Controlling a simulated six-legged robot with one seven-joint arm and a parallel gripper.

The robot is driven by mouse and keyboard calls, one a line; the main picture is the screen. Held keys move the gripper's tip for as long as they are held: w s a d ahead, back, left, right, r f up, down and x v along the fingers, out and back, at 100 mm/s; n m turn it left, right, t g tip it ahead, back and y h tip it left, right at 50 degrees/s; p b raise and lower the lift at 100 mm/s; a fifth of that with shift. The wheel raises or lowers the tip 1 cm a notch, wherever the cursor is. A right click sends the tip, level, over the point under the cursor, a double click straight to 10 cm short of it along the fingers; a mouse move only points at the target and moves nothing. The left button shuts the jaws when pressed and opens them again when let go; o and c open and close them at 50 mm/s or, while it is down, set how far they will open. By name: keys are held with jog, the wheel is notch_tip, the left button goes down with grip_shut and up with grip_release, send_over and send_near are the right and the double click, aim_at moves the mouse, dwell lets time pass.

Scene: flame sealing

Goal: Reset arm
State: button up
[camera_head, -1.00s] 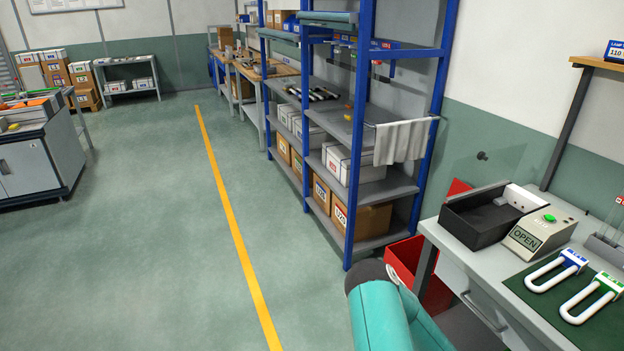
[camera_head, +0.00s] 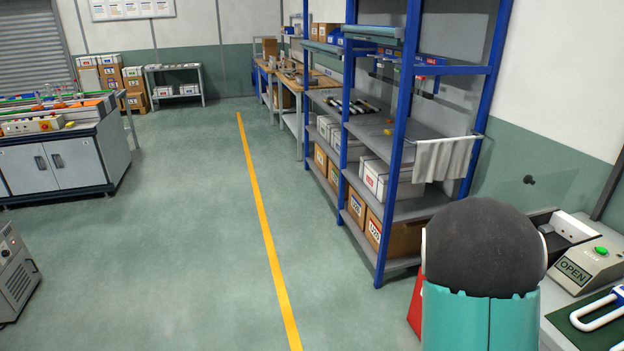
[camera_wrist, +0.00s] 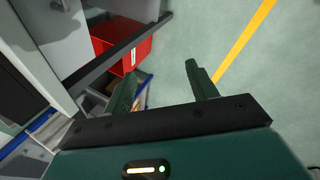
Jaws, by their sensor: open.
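My gripper (camera_wrist: 160,88) shows in the wrist view with its two green fingers apart and nothing between them. It points down toward the floor, beside the workbench leg and a red bin (camera_wrist: 125,45). In the head view my teal and dark grey arm stands at the lower right, in front of the workbench, and my fingers are not visible there.
A blue-framed shelf (camera_head: 402,140) stands behind my arm. The floor around the yellow line (camera_head: 262,220) is clear. A grey cabinet (camera_head: 60,165) stands left.

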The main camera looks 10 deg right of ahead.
jog(key=s+a+r+m+t+y, duration=0.1)
jog(key=s+a+r+m, duration=0.1)
jog(key=a+r, duration=0.5)
jog(key=s+a+r+m+y, duration=0.15)
jog(key=a+r, duration=0.35)
jog(key=r, duration=0.5)
jog(key=s+a+r+m+t+y, duration=0.1)
jog(key=s+a+r+m, duration=0.2)
jog(key=s+a+r, duration=0.7)
jog(key=s+a, duration=0.2)
jog(key=s, duration=0.2)
jog(key=shift+a, duration=0.15)
jog(key=shift+s+r+y, duration=0.1)
jog(key=shift+y, duration=0.15)
jog(key=c, duration=0.5)
jog(key=shift+d+m, duration=0.25)
